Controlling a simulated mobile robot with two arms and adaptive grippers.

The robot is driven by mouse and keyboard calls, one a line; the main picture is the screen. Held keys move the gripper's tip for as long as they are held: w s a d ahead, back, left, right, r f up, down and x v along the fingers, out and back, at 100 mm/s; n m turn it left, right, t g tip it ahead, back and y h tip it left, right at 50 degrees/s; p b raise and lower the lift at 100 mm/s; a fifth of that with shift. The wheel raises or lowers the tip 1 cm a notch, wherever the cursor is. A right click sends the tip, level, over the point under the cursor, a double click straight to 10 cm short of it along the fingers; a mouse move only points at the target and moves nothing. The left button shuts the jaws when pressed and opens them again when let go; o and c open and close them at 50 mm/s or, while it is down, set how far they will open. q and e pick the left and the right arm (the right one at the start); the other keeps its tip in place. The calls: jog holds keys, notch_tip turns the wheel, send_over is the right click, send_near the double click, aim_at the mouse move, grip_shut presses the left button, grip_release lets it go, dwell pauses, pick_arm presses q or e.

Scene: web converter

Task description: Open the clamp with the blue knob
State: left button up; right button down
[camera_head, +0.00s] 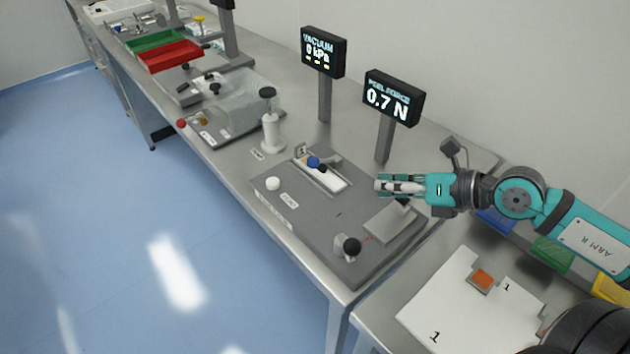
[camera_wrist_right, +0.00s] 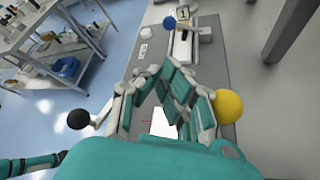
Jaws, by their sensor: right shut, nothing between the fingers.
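The blue knob (camera_head: 313,161) sits on the clamp (camera_head: 320,174), near the back of the grey fixture plate (camera_head: 315,210). In the right wrist view the blue knob (camera_wrist_right: 169,22) shows at the top, beyond my fingertips. A small dark knob lies right beside it in the head view. My right gripper (camera_head: 380,186) is shut and empty, held to the right of the clamp, apart from the blue knob. Its fingers (camera_wrist_right: 162,78) hide part of the plate in the wrist view.
A black knob (camera_head: 352,246) stands at the plate's front corner. A yellow ball (camera_wrist_right: 228,105) shows beside my fingers in the wrist view. A white post (camera_head: 270,132) stands left of the clamp. The peel force display (camera_head: 393,98) and vacuum display (camera_head: 323,52) rise behind.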

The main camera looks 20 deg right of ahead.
aim_at(315, 192)
jog(key=x, duration=0.3)
jog(key=shift+w+a+b, duration=0.1)
jog(key=shift+w+b, duration=0.1)
jog(key=shift+b, duration=0.1)
jog(key=shift+x, duration=1.3)
jog(key=p+x, duration=0.2)
jog(key=x, duration=0.8)
jog(key=shift+w+a+f, duration=0.1)
jog(key=shift+w, duration=0.1)
jog(key=shift+w+a+f, duration=0.3)
jog(key=shift+w+a, duration=0.05)
jog(key=shift+w, duration=0.05)
jog(key=shift+r+p, duration=0.3)
jog(key=shift+p, duration=0.05)
